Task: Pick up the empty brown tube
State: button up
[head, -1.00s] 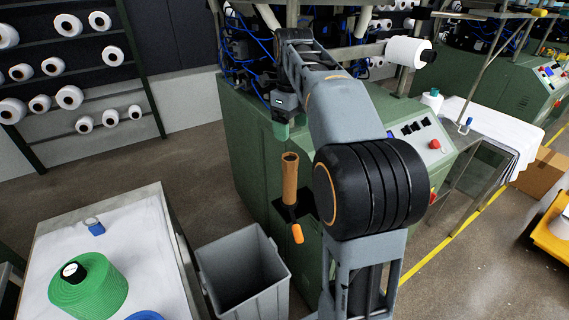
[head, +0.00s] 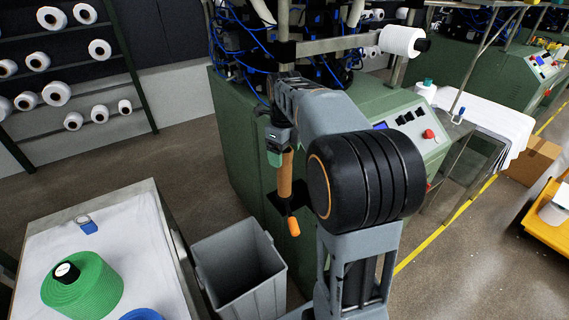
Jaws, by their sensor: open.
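The brown tube (head: 285,175) stands upright in front of the green knitting machine (head: 245,150), in a dark holder with an orange tip (head: 294,227) at its lower end. My gripper (head: 276,158) is at the upper end of the tube, pointing down. The tube's top is partly hidden behind the gripper. The gripper is open. From this view I cannot tell whether the fingers are around the tube or just in front of it.
A grey bin (head: 240,275) stands open below the tube. To its left is a white-covered table (head: 130,215) with a green yarn cone (head: 85,288). A white spool (head: 402,41) sits on a bar at the upper right. A yellow cart (head: 540,222) is far right.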

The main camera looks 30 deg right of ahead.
jog(key=shift+f, duration=1.35)
jog(key=c, duration=1)
jog(key=shift+o, duration=0.2)
notch_tip(320, 180, up, 21)
jog(key=p, duration=0.5)
